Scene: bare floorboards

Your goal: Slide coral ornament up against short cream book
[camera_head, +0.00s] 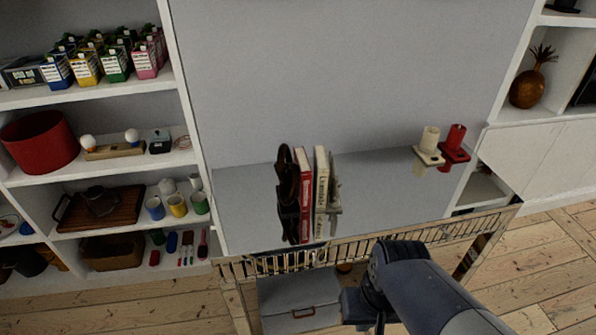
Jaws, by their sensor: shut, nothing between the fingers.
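A short cream book (321,180) stands upright on the grey glossy tabletop, beside a red book (304,185). A pale grey-green, jagged piece (334,187) stands close to the right side of the cream book. It looks like the coral ornament, but it is small and I cannot tell whether it touches the book. A dark brown figure (287,185) stands at the left of the red book. My arm rises from the bottom right, in front of the table and well short of the books. Its fingers cannot be made out in this view.
A cream candle holder (429,152) and a red candle holder (455,150) stand at the table's right end. A slatted rail (400,233) runs along the near edge. The tabletop (375,185) is clear between the books and the candle holders. Full shelves stand on the left.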

